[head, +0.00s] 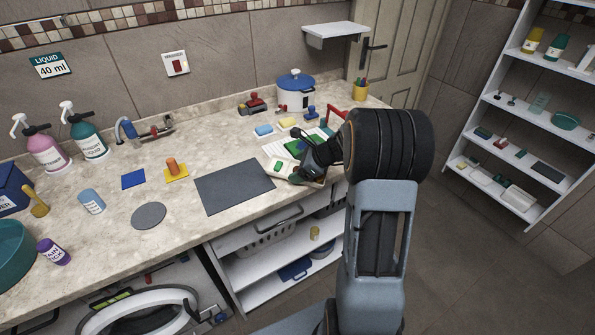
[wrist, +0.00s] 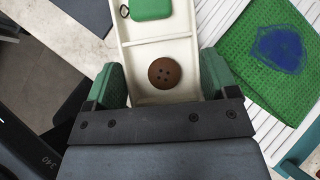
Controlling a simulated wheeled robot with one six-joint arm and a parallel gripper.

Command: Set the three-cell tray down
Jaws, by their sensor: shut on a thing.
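The three-cell tray (head: 279,170) is a narrow white tray near the counter's front edge, right of the dark grey mat. In the wrist view the tray (wrist: 157,41) shows a green item (wrist: 151,9) in one cell and a round brown button (wrist: 164,73) in the cell nearest my gripper. My gripper (wrist: 161,80) is shut on the tray, one green-padded finger against each long side. In the head view my gripper (head: 305,168) partly hides the tray's right end. I cannot tell whether the tray touches the counter.
The dark mat (head: 233,186) lies bare left of the tray. A green cloth with a blue patch (wrist: 270,60) lies on a white slatted surface (wrist: 222,20) right of the tray. Open shelves are below the counter.

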